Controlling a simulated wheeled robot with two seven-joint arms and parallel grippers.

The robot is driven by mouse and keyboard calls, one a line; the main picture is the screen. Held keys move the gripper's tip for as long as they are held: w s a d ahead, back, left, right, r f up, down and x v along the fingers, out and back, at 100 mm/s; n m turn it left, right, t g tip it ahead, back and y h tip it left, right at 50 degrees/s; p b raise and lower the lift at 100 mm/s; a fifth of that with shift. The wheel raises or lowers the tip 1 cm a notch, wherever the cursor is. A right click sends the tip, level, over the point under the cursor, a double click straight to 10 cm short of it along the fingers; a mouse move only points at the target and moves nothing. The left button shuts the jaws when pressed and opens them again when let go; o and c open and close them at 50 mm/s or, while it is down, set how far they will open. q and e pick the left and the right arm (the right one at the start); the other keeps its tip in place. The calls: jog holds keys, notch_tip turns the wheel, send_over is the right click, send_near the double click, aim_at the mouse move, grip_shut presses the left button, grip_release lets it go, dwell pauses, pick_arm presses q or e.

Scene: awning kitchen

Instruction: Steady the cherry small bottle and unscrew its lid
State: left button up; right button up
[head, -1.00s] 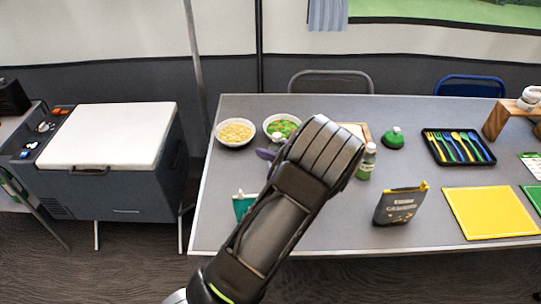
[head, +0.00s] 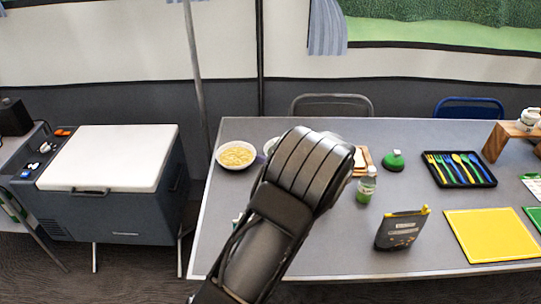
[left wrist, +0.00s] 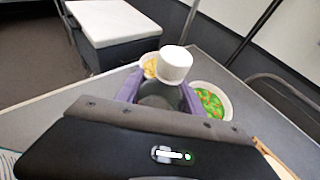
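In the left wrist view a small bottle with a white lid (left wrist: 175,64) and a dark, see-through body (left wrist: 160,96) stands between the purple fingers of my left gripper (left wrist: 161,88). The fingers lie against both sides of the body, below the lid, and appear shut on it. The lid is on and clear of the fingers. In the head view my left wrist and forearm cover this bottle and most of the gripper; only a bit of purple finger (head: 261,159) shows. My right gripper is in neither view.
Another bottle with green on it (head: 366,187) stands right of my wrist, near a green round item (head: 394,160) and a dark pouch (head: 400,230).

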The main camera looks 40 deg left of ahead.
pick_arm(q)
grip_shut()
dwell(0.8)
jog(key=s+d+f+m+t+h, duration=0.1)
jog(key=s+d+m+t, duration=0.1)
jog(key=d, duration=0.6)
jog(key=s+d+f+m+t+h, duration=0.1)
jog(key=s+d+f+m+t, duration=0.1)
jog(key=d, duration=0.7)
jog(key=s+d+f+m+t, duration=0.1)
jog(key=s+d, duration=0.3)
jog(key=d, duration=0.4)
jog(key=shift+s+d+f+m+t+h, duration=0.3)
jog(key=shift+d+m+t+h, duration=0.15)
jog(key=shift+t, duration=0.45)
